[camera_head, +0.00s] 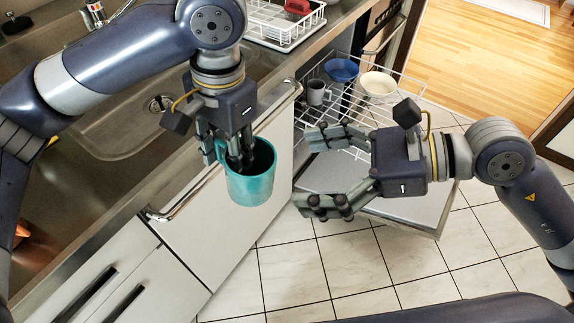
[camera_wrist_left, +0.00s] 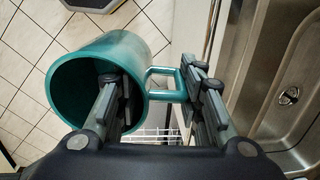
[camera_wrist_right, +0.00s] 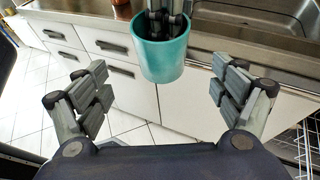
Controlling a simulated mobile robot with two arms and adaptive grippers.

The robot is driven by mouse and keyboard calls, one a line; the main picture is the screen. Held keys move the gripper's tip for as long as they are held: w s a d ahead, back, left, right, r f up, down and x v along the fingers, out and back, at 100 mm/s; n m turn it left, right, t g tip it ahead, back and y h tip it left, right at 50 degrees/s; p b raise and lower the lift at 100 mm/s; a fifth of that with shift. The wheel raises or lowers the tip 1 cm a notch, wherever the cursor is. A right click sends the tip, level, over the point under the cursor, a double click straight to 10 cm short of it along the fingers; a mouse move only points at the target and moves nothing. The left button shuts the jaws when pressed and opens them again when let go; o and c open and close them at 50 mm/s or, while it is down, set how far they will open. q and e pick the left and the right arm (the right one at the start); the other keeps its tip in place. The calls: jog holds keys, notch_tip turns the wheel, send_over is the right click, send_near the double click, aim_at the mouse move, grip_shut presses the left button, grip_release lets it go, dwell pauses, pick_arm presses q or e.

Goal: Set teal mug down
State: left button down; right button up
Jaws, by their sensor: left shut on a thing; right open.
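The teal mug (camera_head: 252,187) hangs in the air in front of the white cabinet, mouth up. My left gripper (camera_head: 232,150) is shut on it from above. In the left wrist view, one finger is inside the mug (camera_wrist_left: 130,50) and the other is outside, beyond the handle (camera_wrist_left: 163,84). My right gripper (camera_head: 322,172) is open and empty, to the right of the mug and apart from it. The right wrist view shows the mug (camera_wrist_right: 162,62) beyond the two spread fingers. The inside of the mug is partly hidden by my left finger.
An open dishwasher rack (camera_head: 348,108) at right holds a grey mug (camera_head: 318,92), a blue bowl (camera_head: 341,70) and a white bowl (camera_head: 378,83). A steel sink (camera_head: 115,135) lies left. A white dish rack (camera_head: 285,25) holds a red item (camera_head: 297,6). The tiled floor (camera_head: 300,265) is clear.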

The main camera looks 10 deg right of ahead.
aim_at(243, 176)
jog(key=x, duration=1.2)
jog(key=shift+r, duration=0.1)
jog(key=c, duration=1.4)
pick_arm(q)
jog(key=c, duration=1)
grip_release()
jog(key=shift+w, duration=0.1)
